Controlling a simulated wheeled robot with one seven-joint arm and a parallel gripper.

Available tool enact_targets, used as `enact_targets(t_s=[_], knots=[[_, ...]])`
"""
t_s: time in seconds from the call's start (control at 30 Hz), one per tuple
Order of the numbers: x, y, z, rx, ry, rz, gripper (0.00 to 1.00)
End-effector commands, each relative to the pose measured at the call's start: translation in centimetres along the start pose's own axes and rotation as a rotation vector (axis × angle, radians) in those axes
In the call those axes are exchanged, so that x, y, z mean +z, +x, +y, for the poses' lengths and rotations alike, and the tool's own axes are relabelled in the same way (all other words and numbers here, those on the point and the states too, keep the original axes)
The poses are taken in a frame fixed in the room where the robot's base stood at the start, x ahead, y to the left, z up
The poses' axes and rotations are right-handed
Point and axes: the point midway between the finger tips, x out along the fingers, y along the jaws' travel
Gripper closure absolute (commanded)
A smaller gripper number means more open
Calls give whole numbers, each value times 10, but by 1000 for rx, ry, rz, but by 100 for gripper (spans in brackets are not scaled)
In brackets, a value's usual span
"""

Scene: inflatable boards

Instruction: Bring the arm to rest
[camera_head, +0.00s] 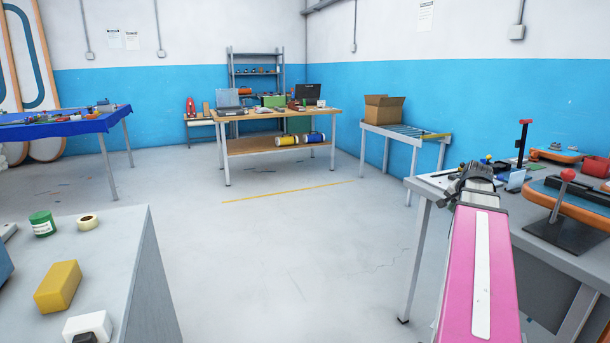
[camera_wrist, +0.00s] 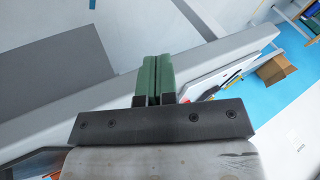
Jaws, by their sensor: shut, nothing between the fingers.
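My gripper (camera_wrist: 153,62) shows in the wrist view with its two green fingers pressed together and nothing between them. In the head view my pink arm reaches forward from the bottom right. Its dark wrist end is at the left edge of the grey workbench (camera_head: 425,183); the fingers cannot be made out there. In the wrist view a pale grey edge runs diagonally behind the fingers, and I cannot tell how far it is from them.
A press-like tool with a red knob (camera_head: 568,175) and an orange-edged board (camera_head: 570,205) are on the right workbench. A grey counter (camera_head: 120,250) at left holds a yellow block (camera_head: 58,287) and a green can (camera_head: 42,224). The floor between is clear.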

Motion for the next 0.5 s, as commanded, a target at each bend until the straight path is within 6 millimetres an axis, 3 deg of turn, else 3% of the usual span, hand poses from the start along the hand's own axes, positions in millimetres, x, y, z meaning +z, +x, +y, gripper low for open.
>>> enact_targets(t_s=[0.03, 0.2, 0.5], knots=[[27, 19, -5, 15, -48, -34, 100], [100, 71, -16, 65, -209, -127, 100], [235, 139, -18, 144, -509, -288, 100]])
